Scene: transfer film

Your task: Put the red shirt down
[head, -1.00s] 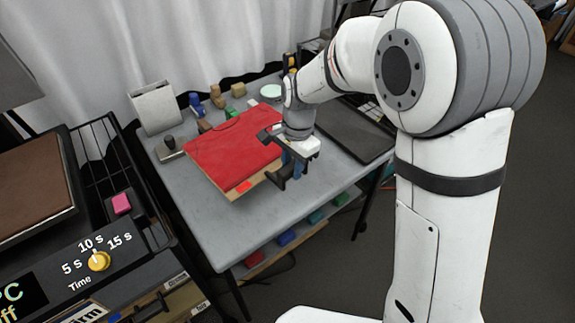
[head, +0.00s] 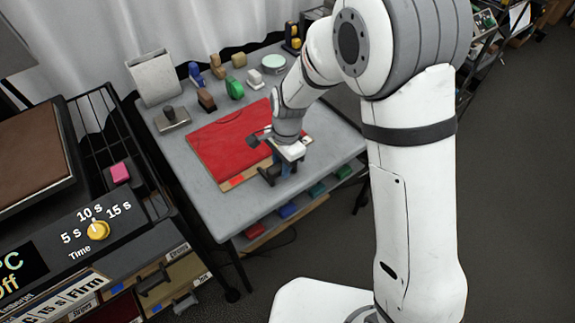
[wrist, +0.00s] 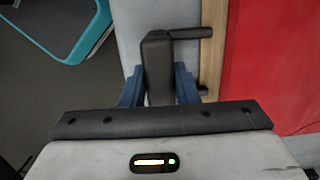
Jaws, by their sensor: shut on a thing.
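The red shirt (head: 222,142) lies flat on a thin wooden board (head: 232,183) over the grey table, in the head view. In the wrist view the shirt (wrist: 278,60) fills the right side, beside the board's bare edge (wrist: 210,50). My gripper (head: 278,170) is at the board's right front side. In the wrist view my gripper's blue fingers (wrist: 160,80) are shut on a dark handle (wrist: 157,55), with a bar reaching toward the board. I cannot tell whether the board fully touches the table.
The grey table (head: 210,212) has free room in front of the board. A black press (head: 120,215) is at the left.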

